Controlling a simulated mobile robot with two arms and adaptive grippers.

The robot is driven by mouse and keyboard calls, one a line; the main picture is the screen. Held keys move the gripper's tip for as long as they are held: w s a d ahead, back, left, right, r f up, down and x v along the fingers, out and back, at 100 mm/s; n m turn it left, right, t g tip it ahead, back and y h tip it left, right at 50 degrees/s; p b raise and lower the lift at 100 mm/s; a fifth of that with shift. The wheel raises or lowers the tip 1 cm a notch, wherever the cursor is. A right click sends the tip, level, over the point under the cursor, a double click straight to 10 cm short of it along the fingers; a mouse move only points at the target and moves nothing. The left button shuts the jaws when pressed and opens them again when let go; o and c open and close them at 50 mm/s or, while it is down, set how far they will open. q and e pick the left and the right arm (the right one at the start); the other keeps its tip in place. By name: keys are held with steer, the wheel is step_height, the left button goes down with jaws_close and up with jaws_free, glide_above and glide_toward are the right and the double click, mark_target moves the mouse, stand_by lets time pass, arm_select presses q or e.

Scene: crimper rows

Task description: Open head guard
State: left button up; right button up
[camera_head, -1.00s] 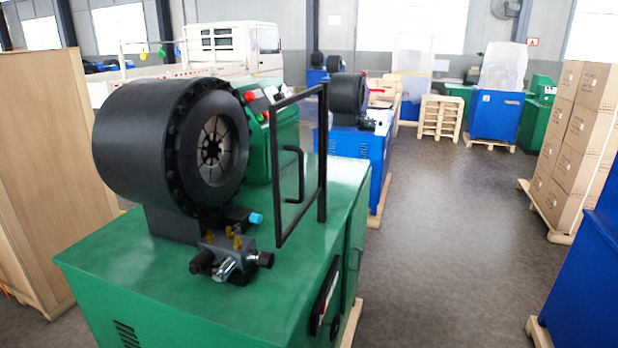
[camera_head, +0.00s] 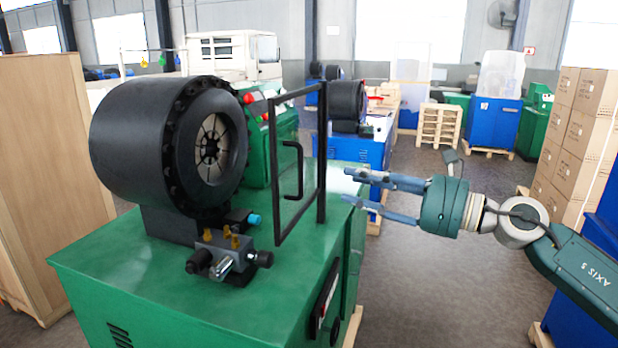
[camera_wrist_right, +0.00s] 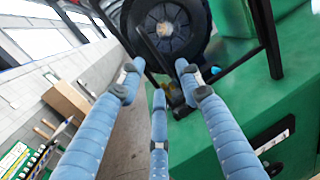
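The head guard is a thin black upright frame with a clear panel (camera_head: 272,165), standing on the green machine (camera_head: 190,290) to the right of the round black crimping head (camera_head: 135,145). A black bar handle (camera_head: 299,170) is on the guard. My right gripper (camera_head: 352,186) is right of the guard, fingers spread and pointing left towards it, holding nothing. In the right wrist view, the open fingers (camera_wrist_right: 160,70) point towards the crimping head (camera_wrist_right: 165,28), with black bars of the guard (camera_wrist_right: 266,40) beyond them. My left gripper is out of view.
A fitting block with brass valves (camera_head: 230,256) sits on the machine below the head. A blue machine (camera_head: 345,150) stands behind. Stacked cartons (camera_head: 578,140) are at the right, a wooden crate (camera_head: 45,190) at the left. The aisle floor is open.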

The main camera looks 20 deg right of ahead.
mark_target(301, 171)
steer(key=shift+n, duration=0.6)
steer(key=p+x, duration=0.2)
steer(key=x, duration=0.1)
steer(key=p+x, duration=0.2)
steer(key=x, duration=0.1)
steer(key=r+p+x, duration=0.1)
steer(key=p+x, duration=0.2)
steer(key=x, duration=0.1)
steer(key=shift+s+a, duration=0.4)
steer(key=shift+w+a+f, duration=0.2)
steer(key=shift+w+f, duration=0.05)
steer(key=shift+w, duration=0.05)
steer(key=shift+c, duration=0.3)
jaws_close()
